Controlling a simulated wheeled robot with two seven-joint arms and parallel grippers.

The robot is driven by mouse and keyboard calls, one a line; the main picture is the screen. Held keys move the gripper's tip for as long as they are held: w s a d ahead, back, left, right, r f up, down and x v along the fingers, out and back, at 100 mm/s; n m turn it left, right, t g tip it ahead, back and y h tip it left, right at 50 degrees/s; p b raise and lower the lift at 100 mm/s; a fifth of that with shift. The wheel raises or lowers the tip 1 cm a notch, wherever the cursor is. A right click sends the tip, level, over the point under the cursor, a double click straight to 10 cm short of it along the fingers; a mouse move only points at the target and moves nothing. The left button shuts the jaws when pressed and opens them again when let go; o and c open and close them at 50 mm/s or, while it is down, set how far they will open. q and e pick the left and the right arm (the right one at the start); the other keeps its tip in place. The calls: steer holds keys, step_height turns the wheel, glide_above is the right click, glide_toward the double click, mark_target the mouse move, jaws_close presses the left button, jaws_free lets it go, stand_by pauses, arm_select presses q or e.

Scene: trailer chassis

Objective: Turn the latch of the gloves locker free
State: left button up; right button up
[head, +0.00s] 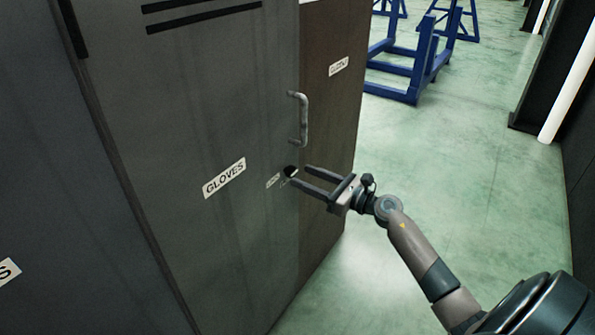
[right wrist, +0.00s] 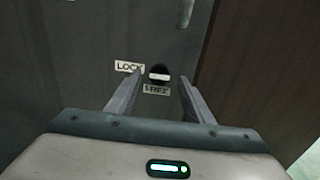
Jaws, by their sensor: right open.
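The gloves locker door (head: 235,120) is dark grey, closed, and carries a white GLOVES label (head: 224,178). Its latch (head: 291,171) is a small black round knob below the handle, also in the right wrist view (right wrist: 159,74), where a pale bar lies across it roughly level. A LOCK label (right wrist: 130,67) sits left of the latch, and a FREE label (right wrist: 156,90) sits just below it. My right gripper (head: 298,175) is open, its fingertips close to the latch. In the right wrist view the latch shows between the two fingers. Whether they touch it I cannot tell. My left gripper is not in view.
A metal bar handle (head: 303,118) stands out from the door above the latch. The brown locker side (head: 330,110) is right of the door. Blue metal frames (head: 405,70) stand farther back. The green floor (head: 450,170) to the right is clear.

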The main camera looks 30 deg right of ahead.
mark_target(294, 172)
steer(key=shift+x, duration=1.85)
steer(key=c, duration=1)
